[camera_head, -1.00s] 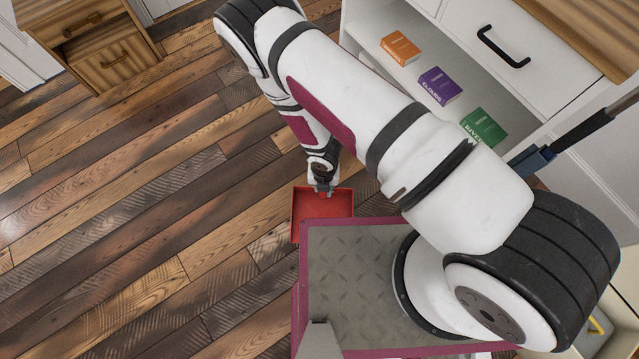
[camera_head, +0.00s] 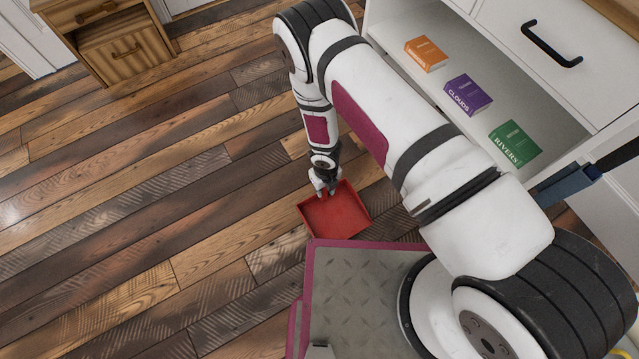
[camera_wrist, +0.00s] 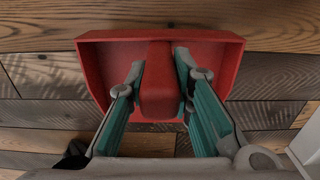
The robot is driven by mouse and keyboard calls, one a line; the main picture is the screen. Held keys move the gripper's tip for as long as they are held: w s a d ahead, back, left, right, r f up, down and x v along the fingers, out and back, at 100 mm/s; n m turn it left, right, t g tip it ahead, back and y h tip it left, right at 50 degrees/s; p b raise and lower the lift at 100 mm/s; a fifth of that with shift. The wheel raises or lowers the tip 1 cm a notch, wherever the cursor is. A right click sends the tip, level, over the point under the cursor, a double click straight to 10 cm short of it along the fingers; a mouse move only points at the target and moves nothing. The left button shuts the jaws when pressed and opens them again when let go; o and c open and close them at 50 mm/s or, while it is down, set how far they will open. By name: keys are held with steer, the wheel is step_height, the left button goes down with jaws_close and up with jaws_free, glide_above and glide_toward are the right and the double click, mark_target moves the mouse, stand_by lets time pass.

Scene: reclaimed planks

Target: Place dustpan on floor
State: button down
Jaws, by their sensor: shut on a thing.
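The red dustpan (camera_head: 338,213) is a shallow tray in front of my base, at the end of my arm in the head view. My gripper (camera_head: 325,186) is at its back edge. In the wrist view, the two teal-padded fingers of my gripper (camera_wrist: 160,95) are shut on the dustpan's thick red handle, one on each side. The dustpan's pan (camera_wrist: 110,62) spreads out beyond the fingertips. The plank floor (camera_head: 170,190) lies beneath it. I cannot tell whether the dustpan touches the floor or hangs just above it.
A white shelf unit (camera_head: 425,100) at the right holds an orange book (camera_head: 426,54), a purple book (camera_head: 466,95) and a green book (camera_head: 515,145). A wooden cabinet (camera_head: 125,58) stands at the far left. The floor left of the dustpan is clear.

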steer(key=w+a+f+b, duration=0.2)
steer(key=w+f+b, duration=0.1)
steer(key=w+f, duration=0.1)
steer(key=shift+w+b, duration=0.2)
steer(key=shift+b, duration=0.1)
steer(key=shift+f, duration=0.1)
steer(key=c, duration=1.4)
jaws_free()
step_height(320, 180, up, 12)
steer(key=p, duration=0.5)
